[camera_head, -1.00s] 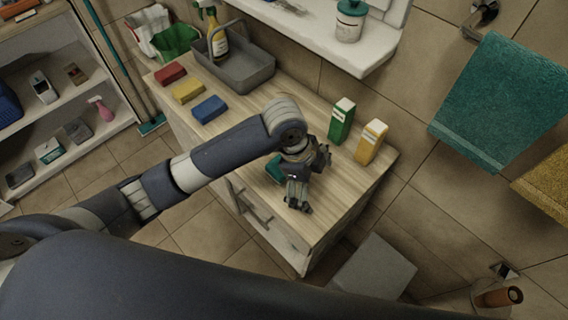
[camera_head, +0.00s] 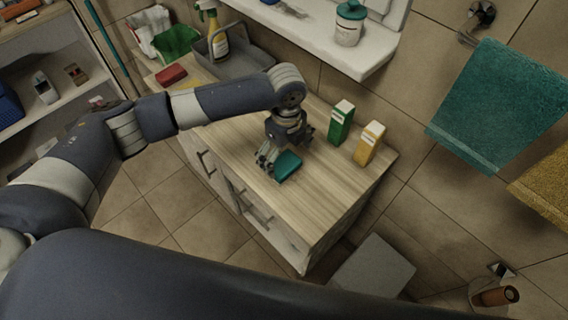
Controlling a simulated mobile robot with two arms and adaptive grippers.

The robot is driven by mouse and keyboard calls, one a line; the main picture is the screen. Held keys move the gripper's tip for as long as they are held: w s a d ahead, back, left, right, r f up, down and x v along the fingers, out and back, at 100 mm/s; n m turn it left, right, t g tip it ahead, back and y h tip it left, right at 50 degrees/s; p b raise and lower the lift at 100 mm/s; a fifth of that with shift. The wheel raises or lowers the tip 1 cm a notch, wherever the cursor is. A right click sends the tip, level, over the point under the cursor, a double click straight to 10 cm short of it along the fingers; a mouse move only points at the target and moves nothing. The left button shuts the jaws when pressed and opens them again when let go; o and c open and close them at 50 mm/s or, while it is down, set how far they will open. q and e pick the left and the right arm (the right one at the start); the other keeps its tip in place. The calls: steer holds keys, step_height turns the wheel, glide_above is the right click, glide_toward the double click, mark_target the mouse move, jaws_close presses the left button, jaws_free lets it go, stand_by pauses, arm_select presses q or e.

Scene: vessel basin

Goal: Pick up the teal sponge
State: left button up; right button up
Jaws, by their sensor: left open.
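The teal sponge (camera_head: 288,166) lies on the wooden counter top, right in front of the gripper and partly hidden by it. My left gripper (camera_head: 274,167) reaches down over the counter and is open. Its fingers are at the sponge's left side and upper end; I cannot tell whether they touch it. My right gripper is not in view.
A green carton (camera_head: 341,122) and a yellow carton (camera_head: 369,144) stand right of the gripper. A red sponge (camera_head: 171,75) and a grey basin (camera_head: 238,62) are at the far left end. The counter's (camera_head: 318,207) front right is clear.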

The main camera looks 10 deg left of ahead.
mark_target(284, 163)
arm_select(q)
steer(key=f, duration=0.1)
steer(key=f+p, duration=0.1)
steer(key=f, duration=0.1)
steer(key=f+p, duration=0.1)
steer(key=shift+w+a+f, duration=0.25)
steer(key=shift+a+f, duration=0.05)
steer(key=shift+f, duration=0.4)
steer(key=c, duration=0.9)
steer(key=shift+r, duration=0.15)
steer(key=shift+c, duration=0.2)
steer(key=shift+r, duration=0.3)
step_height(284, 163, up, 2)
steer(key=shift+w+r+b, duration=0.1)
steer(key=shift+r+b, duration=0.05)
steer(key=shift+b, duration=0.8)
steer(key=s+a+r+b, duration=0.2)
steer(key=s+a+b, duration=0.1)
steer(key=s, duration=1.2)
steer(key=shift+s+a, duration=0.15)
steer(key=shift+s, duration=0.25)
